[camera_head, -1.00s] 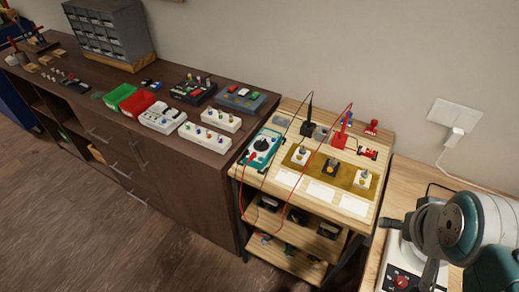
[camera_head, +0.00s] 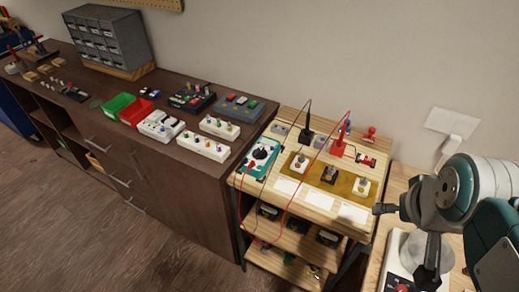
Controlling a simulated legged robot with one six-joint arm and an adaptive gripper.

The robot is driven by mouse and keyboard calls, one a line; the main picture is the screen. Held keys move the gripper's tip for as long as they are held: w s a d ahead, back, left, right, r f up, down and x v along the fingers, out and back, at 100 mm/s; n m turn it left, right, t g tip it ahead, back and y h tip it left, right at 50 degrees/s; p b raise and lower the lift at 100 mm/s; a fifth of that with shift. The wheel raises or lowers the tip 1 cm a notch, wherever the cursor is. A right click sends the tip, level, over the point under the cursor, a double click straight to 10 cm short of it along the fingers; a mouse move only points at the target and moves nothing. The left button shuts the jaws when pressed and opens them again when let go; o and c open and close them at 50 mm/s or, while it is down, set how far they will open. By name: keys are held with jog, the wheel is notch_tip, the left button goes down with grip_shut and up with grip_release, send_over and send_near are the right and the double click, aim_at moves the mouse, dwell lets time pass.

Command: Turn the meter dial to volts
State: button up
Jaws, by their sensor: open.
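The meter (camera_head: 260,157) is a teal box with a pale face and a round black dial (camera_head: 261,153). It lies at the left side of the small wooden bench (camera_head: 238,180). The mark that the dial points to is too small to read. A red lead runs from the meter to a red probe stand (camera_head: 338,148), and a black probe stand (camera_head: 308,137) stands beside it. My gripper (camera_head: 402,242) is at the right of the picture, open and empty, well apart from the meter.
A dark cabinet (camera_head: 190,195) on the left carries green and red bins (camera_head: 136,110) and several pedal-like boxes. A tan mat (camera_head: 345,190) with several switches covers the bench middle. Another wooden table with a white device (camera_head: 398,283) lies below my gripper. The floor in front is clear.

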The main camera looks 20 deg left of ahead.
jog(key=w+a+r+n+g, duration=0.2)
jog(key=w+a+r+n, duration=0.15)
jog(key=w+a, duration=0.45)
jog(key=n+g, duration=0.3)
jog(key=n, duration=0.8)
send_over(260, 150)
notch_tip(260, 150, down, 12)
notch_tip(260, 150, down, 11)
jog(key=shift+a+r, duration=0.1)
jog(key=shift+r, duration=0.1)
jog(key=c, duration=1.2)
